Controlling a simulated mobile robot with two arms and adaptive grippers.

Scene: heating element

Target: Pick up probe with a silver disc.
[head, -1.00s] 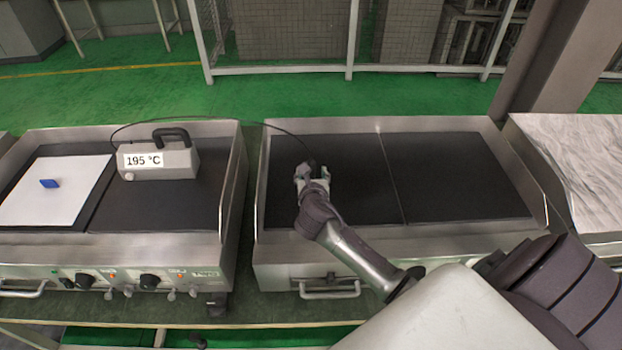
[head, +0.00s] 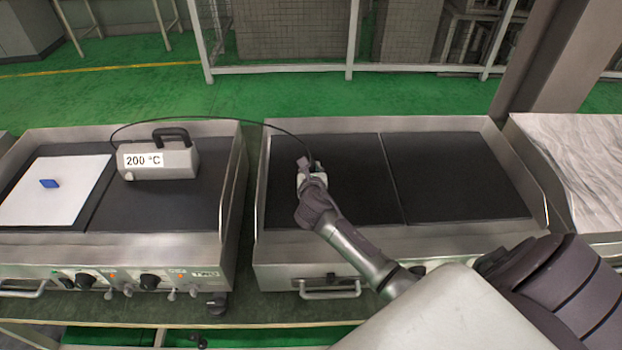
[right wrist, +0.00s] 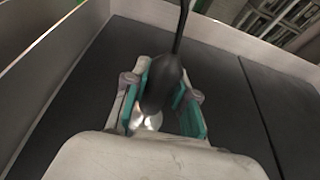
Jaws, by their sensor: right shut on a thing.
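The probe (right wrist: 160,85) has a dark handle with a cable from its top and a shiny silver disc (right wrist: 148,121) at its lower end. In the right wrist view it stands between the green-lined fingers of my right gripper (right wrist: 163,95), which is shut on it. In the head view my right gripper (head: 311,172) is over the left part of the right griddle's dark plate (head: 355,185) and largely hides the probe. I cannot tell whether the disc touches the plate. My left gripper is not in view.
The probe's cable (head: 250,121) arcs left to a grey meter (head: 172,160) reading 200 °C on the left griddle (head: 150,215). A white sheet (head: 50,205) with a blue piece (head: 49,184) lies there too. Raised metal walls edge both griddles. The right plate is otherwise clear.

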